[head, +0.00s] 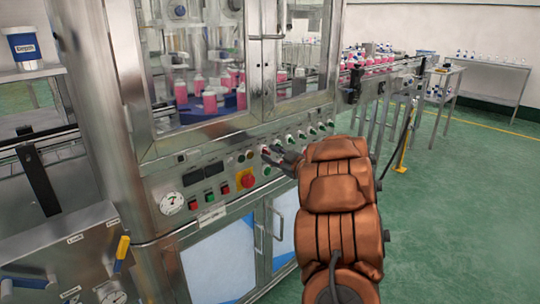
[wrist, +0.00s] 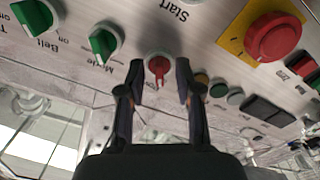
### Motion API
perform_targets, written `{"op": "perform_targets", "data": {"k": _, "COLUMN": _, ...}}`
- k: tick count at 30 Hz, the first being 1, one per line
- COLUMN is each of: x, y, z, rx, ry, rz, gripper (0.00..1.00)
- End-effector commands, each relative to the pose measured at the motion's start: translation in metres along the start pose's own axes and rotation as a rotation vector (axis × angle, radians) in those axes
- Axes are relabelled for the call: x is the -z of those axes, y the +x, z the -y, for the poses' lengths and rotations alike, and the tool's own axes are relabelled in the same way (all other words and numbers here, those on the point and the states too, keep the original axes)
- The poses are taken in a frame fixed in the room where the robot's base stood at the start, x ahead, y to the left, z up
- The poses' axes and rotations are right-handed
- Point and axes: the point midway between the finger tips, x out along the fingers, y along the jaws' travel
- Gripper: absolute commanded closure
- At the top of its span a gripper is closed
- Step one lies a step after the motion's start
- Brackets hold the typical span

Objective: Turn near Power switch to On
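The Power switch (wrist: 158,68) is a small red rotary knob on the steel control panel. It appears upside down in the wrist view, with its pointer ridge roughly vertical in the picture. Its label is mostly hidden and hard to read. My gripper (wrist: 159,75) is open, with one dark finger on each side of the red knob and a visible gap to it on both sides. In the head view my gripper (head: 277,157) is at the panel, at the end of my brown arm, and largely covers the switch area.
A green Mode knob (wrist: 105,43) and a green Belt knob (wrist: 36,18) sit close to the left finger in the wrist view. A large red emergency button on a yellow plate (wrist: 273,36) is to the right. Glass doors (head: 205,75) stand above the panel.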

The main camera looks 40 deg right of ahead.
Motion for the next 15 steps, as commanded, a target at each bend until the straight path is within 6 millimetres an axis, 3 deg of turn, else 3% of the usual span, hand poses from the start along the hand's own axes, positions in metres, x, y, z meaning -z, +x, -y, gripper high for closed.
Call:
{"op": "perform_targets", "data": {"k": 11, "x": 0.0009, "y": 0.0078, "z": -0.0004, "rx": -0.001, "ry": 0.0, "rz": -0.001, "gripper": 0.66}}
{"op": "perform_targets", "data": {"k": 15, "x": 0.0011, "y": 0.0077, "z": -0.0005, "rx": -0.001, "ry": -0.001, "rz": -0.001, "gripper": 0.77}}
